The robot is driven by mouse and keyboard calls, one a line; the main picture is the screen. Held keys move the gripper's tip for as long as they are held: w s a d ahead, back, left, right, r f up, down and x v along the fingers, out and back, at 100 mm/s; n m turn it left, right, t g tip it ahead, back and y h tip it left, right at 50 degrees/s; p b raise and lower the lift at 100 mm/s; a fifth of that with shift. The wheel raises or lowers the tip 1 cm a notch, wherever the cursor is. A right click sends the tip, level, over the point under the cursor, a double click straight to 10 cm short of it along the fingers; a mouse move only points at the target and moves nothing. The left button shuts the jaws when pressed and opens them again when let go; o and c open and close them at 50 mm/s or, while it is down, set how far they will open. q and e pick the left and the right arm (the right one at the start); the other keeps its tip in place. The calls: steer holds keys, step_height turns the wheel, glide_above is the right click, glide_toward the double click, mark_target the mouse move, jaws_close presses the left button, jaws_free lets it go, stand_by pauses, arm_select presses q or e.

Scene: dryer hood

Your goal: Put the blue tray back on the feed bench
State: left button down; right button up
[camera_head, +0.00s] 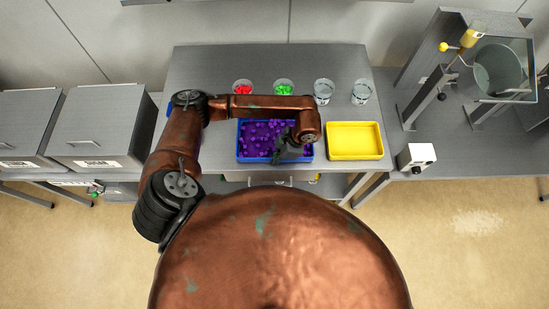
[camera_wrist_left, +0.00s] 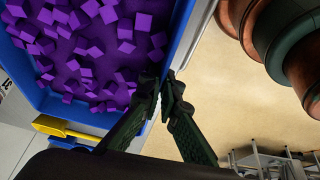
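The blue tray (camera_head: 239,150) sits at the front of the grey bench (camera_head: 200,75) in the middle of the head view. It holds many purple cubes (camera_head: 262,137). My left gripper (camera_head: 296,153) reaches down at the tray's front right part. In the left wrist view, the gripper's two fingers (camera_wrist_left: 162,88) straddle the tray's blue wall (camera_wrist_left: 182,35), one on each side, with their tips close together on it. Part of the front rim is hidden behind the gripper and my arm. My right gripper is in neither view.
A yellow tray (camera_head: 355,141) stands just right of the blue one. Behind are cups of red (camera_head: 243,87) and green (camera_head: 284,87) pieces and two clear cups (camera_head: 323,91). A hooded machine (camera_head: 500,70) and white box (camera_head: 416,157) stand right; grey lidded boxes (camera_head: 100,125) stand left.

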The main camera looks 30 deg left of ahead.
arm_select(q)
steer(key=shift+f, duration=0.5)
steer(key=shift+f, duration=0.2)
steer(key=c, duration=2.2)
jaws_free()
steer(key=shift+o, duration=0.2)
steer(key=shift+r, duration=0.1)
steer(key=b+v, duration=0.1)
steer(key=v, duration=1.1)
